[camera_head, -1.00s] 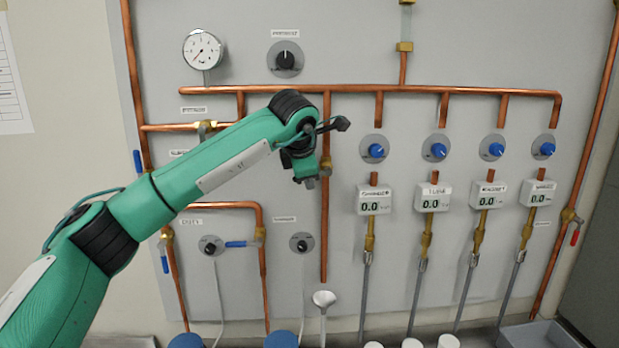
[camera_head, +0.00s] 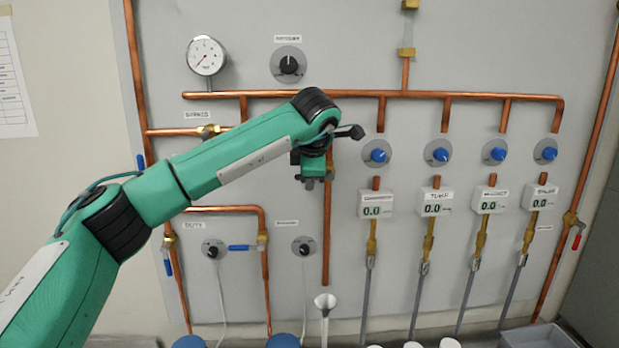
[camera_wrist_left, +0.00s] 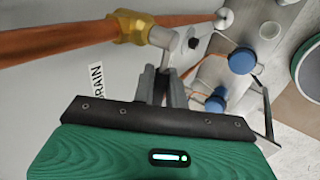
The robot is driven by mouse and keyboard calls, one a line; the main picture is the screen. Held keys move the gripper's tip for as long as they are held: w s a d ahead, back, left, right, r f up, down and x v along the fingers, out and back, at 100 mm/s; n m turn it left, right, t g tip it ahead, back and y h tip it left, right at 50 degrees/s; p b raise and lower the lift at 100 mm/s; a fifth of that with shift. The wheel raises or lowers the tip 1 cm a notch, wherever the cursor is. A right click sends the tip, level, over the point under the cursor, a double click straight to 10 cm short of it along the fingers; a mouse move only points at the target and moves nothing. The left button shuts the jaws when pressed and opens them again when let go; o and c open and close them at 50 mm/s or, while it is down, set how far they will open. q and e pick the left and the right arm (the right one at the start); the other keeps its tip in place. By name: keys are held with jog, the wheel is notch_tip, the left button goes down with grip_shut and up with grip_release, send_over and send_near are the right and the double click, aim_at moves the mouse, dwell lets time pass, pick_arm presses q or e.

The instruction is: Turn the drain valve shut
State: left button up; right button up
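The drain valve is on the vertical copper pipe near the middle of the wall panel. Its brass body (camera_wrist_left: 133,28) and grey metal stem (camera_wrist_left: 165,38) show in the left wrist view beside a DRAIN label (camera_wrist_left: 97,82). In the head view my gripper and wrist mostly cover the valve. My left gripper (camera_head: 318,184) is at the valve, its fingers (camera_wrist_left: 163,82) pointing at the stem from below in the left wrist view. The fingers are close together around the handle area, but I cannot tell whether they grip it. My right gripper is out of view.
A white funnel (camera_head: 325,302) stands under the drain pipe's open end. Blue lids (camera_head: 283,341) are at the bottom. Blue knobs (camera_head: 377,154) and digital meters (camera_head: 376,205) are to the right. A blue-handled valve (camera_head: 243,247) is at lower left.

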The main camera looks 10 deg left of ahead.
pick_arm(q)
jog(key=shift+o, duration=0.2)
jog(key=shift+d, duration=0.1)
jog(key=shift+s+r, duration=0.1)
jog(key=shift+r, duration=0.15)
jog(key=b+v, duration=0.5)
jog(key=v, duration=0.8)
